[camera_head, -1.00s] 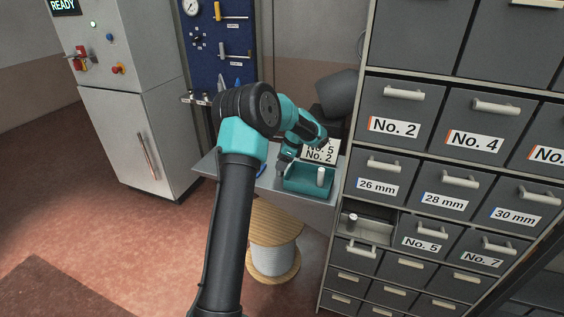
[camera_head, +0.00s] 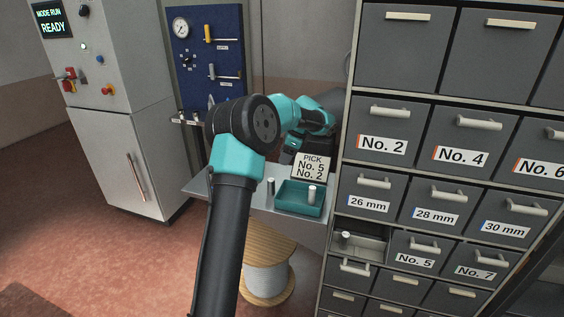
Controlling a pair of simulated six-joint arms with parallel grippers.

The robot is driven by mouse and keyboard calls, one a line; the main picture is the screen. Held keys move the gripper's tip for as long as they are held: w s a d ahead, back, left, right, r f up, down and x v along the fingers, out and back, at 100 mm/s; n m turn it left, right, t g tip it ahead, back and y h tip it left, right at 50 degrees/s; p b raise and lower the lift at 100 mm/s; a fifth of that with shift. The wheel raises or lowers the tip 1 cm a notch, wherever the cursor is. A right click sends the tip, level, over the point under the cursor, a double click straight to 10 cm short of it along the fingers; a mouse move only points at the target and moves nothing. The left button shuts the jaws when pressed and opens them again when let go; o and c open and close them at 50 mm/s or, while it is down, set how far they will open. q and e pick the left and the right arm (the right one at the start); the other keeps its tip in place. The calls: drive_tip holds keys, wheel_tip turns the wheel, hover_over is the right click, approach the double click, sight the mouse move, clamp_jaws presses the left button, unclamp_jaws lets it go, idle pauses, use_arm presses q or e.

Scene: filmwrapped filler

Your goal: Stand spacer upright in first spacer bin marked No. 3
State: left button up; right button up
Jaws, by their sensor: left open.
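A small metal cylinder, likely a spacer (camera_head: 270,187), stands upright on the grey bench, just left of the teal tray (camera_head: 285,207). A second pale cylinder (camera_head: 312,193) stands in the tray. The pulled-out bin (camera_head: 374,246) is left of the bin marked No. 5, and a short cylinder (camera_head: 345,238) stands upright in it. No No. 3 label can be read. My left gripper (camera_head: 288,158) is open and apart, above and behind the spacer by the tray; its fingers are small and dark. My right gripper is not in view.
A sign (camera_head: 310,167) reading PICK No. 5 No. 2 stands behind the tray. The drawer cabinet (camera_head: 347,130) fills the right side. A cable spool (camera_head: 266,273) stands on the floor below the bench. A control cabinet (camera_head: 122,160) stands at left.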

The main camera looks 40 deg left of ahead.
use_arm(q)
drive_tip(key=shift+o, duration=0.4)
idle(0.4)
drive_tip(key=r+m, duration=0.1)
drive_tip(key=m, duration=1.1)
drive_tip(key=d+r+m, duration=0.1)
drive_tip(key=r+m, duration=0.1)
drive_tip(key=m, duration=1)
drive_tip(key=r+m, duration=0.1)
drive_tip(key=m, duration=1.1)
drive_tip(key=shift+w+d+r, duration=0.2)
drive_tip(key=shift+w+r, duration=0.05)
drive_tip(key=shift+w, duration=0.1)
drive_tip(key=shift+f, duration=0.1)
